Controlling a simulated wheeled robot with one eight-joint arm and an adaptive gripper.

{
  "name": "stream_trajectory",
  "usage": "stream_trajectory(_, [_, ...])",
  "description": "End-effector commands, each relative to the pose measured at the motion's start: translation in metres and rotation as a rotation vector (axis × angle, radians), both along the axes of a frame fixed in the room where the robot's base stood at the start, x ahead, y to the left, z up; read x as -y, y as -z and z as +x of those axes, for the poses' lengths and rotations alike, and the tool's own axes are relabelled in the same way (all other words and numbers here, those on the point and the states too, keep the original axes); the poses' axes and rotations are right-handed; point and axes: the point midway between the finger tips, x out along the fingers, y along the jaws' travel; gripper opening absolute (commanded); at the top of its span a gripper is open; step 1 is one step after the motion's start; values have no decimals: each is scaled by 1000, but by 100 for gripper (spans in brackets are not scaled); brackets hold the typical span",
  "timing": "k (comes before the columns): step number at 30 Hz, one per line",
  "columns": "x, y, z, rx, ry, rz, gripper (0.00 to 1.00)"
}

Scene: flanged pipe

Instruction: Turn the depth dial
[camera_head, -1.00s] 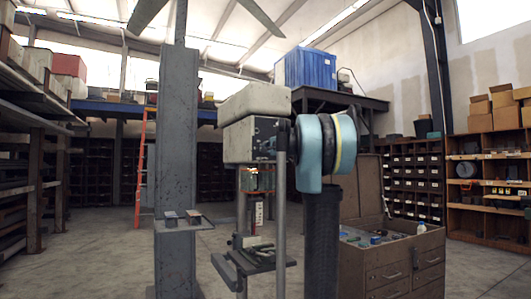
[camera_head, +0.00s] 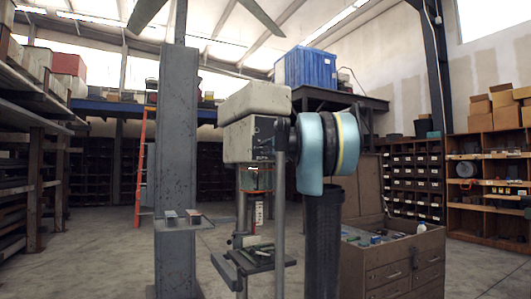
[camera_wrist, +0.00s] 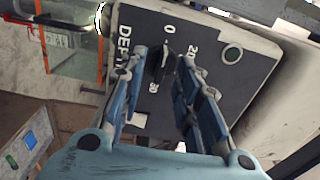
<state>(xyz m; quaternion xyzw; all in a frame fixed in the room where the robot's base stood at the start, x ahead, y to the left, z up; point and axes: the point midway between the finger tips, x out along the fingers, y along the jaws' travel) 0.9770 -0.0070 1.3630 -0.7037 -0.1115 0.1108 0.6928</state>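In the wrist view, a dark panel (camera_wrist: 233,82) on the machine carries white marks reading "DEPTH", 0, 20 and 30. The black depth dial (camera_wrist: 158,64) sits among these marks. My gripper (camera_wrist: 164,54) is open, with its two blue fingers on either side of the dial. A small gap shows between the left finger and the dial; whether the right finger touches it I cannot tell. In the head view, the drill press head (camera_head: 238,140) stands in the middle. My arm is at its right side, and the dial and my fingers are hidden or too small to make out.
A grey column (camera_head: 176,150) stands left of the drill press. Its work table (camera_head: 258,257) is below the head. An open tool chest (camera_head: 400,250) is at the right, behind my arm. In the wrist view, an orange guard (camera_wrist: 75,40) is at upper left.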

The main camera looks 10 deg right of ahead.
Motion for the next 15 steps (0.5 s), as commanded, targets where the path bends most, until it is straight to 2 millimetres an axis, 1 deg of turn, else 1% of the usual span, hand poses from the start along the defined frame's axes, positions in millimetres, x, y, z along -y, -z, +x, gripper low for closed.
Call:
stream_trajectory(1, [3,0,-8,0,2,0,30])
stream_trajectory(9, [17,1,-50,-1,3,0,30])
stream_trajectory(15, [26,1,-77,-1,2,0,30])
